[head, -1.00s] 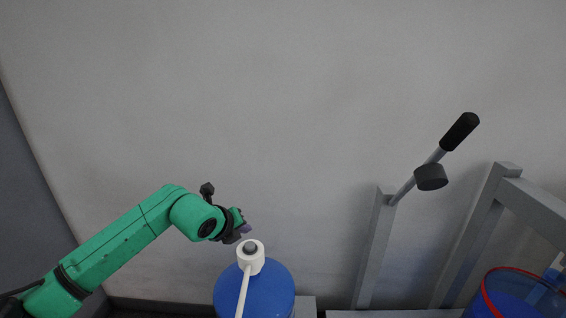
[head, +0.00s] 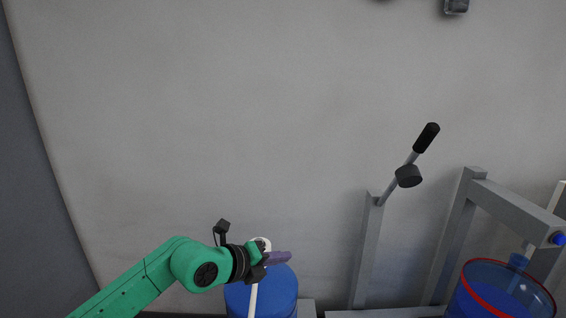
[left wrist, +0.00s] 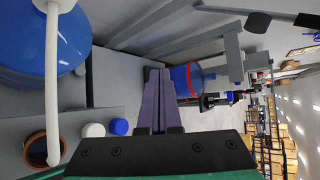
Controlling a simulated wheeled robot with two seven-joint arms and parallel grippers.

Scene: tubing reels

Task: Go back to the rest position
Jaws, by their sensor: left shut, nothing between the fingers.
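My left gripper (head: 279,257) is on the green arm that comes in from the lower left in the head view. Its purple fingers are together and empty, pointing right. It is in front of the white cap and the top of the blue drum (head: 262,289), and partly hides the cap. In the left wrist view the gripper's fingers (left wrist: 162,97) lie side by side, with nothing between them. The blue drum (left wrist: 50,45) with a white rod (left wrist: 52,90) is at the upper left there. My right gripper is not in view.
A grey frame with a black-handled lever (head: 426,138) stands right of the drum. A clear bin with a red rim (head: 500,290) is at the lower right. White and blue caps (left wrist: 94,130) lie on a grey surface.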

